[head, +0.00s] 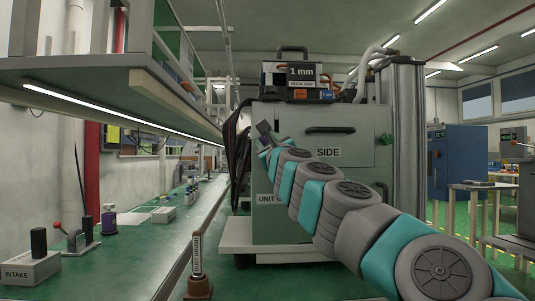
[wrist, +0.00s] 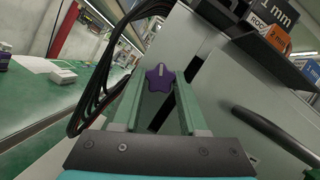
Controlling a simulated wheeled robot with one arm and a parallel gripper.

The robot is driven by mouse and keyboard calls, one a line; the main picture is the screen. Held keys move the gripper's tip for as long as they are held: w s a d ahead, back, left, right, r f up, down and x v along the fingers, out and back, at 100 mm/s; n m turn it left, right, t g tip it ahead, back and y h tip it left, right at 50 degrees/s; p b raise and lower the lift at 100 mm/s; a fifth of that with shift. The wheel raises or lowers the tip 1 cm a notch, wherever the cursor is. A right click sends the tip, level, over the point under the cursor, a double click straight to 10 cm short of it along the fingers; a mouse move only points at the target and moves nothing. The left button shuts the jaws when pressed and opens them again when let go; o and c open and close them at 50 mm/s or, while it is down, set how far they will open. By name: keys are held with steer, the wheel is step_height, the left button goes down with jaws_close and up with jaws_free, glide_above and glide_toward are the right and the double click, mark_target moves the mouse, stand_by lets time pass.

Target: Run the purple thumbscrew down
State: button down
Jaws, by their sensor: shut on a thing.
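The purple thumbscrew (wrist: 160,78) shows in the wrist view as a star-shaped knob with a pale mark on its face. It sits between the tips of the two green fingers of my gripper (wrist: 158,86), which are shut on it. In the head view my gripper (head: 266,140) is at the left front part of the grey-green cabinet marked SIDE (head: 330,170). The thumbscrew cannot be made out clearly there. Its shaft and whatever it threads into are hidden.
Black cables (wrist: 97,88) hang close to the left of my gripper. A box marked 1 mm (head: 300,72) stands on the cabinet, which has a dark handle (head: 330,129).

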mark_target(265, 141)
steer(key=m+b, duration=0.1)
steer(key=m+h+b, duration=0.1)
steer(key=shift+a+f+m+t+h, duration=0.2)
steer(key=shift+f+m+t+h, duration=0.1)
steer(key=shift+m, duration=0.1)
steer(key=shift+r+m+h+b, duration=0.25)
steer(key=shift+m+b, duration=0.2)
steer(key=shift+m, duration=0.45)
steer(key=shift+h, duration=0.25)
steer(key=c, duration=0.7)
jaws_free()
steer(key=shift+d, duration=0.1)
steer(key=b+v, duration=0.2)
steer(key=v, duration=0.3)
steer(key=shift+s+f, duration=0.15)
steer(key=shift+f, duration=0.05)
steer(key=shift+b+v, duration=0.4)
steer(key=shift+v, duration=0.7)
